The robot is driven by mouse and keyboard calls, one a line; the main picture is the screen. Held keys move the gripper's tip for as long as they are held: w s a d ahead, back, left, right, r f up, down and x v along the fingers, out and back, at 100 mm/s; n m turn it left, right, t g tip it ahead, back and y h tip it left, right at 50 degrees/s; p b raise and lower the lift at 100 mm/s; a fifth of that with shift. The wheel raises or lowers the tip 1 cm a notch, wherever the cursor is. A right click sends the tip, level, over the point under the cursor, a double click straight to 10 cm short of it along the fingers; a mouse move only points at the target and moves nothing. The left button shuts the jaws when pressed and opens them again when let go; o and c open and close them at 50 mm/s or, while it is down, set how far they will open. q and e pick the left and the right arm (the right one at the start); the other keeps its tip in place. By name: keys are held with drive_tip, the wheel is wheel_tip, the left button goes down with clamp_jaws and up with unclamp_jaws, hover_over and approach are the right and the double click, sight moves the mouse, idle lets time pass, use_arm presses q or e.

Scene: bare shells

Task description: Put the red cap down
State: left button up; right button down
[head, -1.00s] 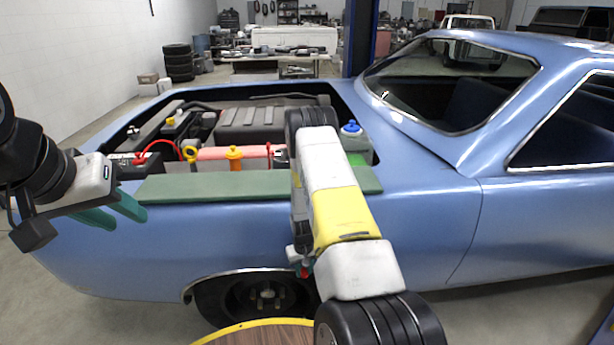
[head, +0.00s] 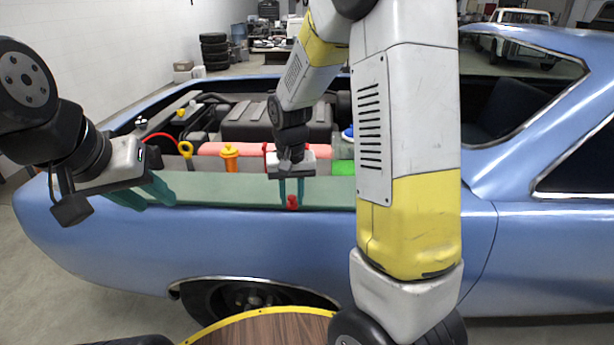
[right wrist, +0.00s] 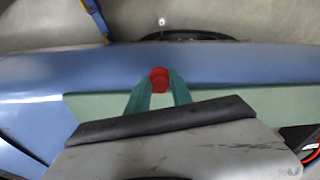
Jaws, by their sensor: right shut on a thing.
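The red cap (head: 292,203) is held between the teal fingertips of my right gripper (head: 291,196), which points down at the front edge of the green mat (head: 235,190) on the blue car's fender. In the right wrist view the red cap (right wrist: 160,79) sits between the tips of both fingers, with blue fender behind it and the green mat (right wrist: 95,108) nearer the gripper. Whether the cap touches anything below is unclear. My left gripper (head: 155,200) is open and empty, its fingers apart, at the mat's left end.
Behind the mat is the open engine bay with an orange-capped bottle (head: 229,158), a yellow ring handle (head: 185,149) and a pink-red tube (head: 250,149). A round wooden table (head: 265,330) with a yellow rim stands in front of the car. The mat's left half looks clear.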

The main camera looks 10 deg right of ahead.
hover_over(309, 188)
drive_tip(key=shift+s+f, duration=0.25)
drive_tip(key=shift+f, duration=0.4)
drive_tip(key=shift+s+f, duration=0.1)
drive_tip(key=shift+f, duration=1.6)
drive_tip(key=c, duration=1.1)
unclamp_jaws()
drive_tip(key=shift+f, duration=0.1)
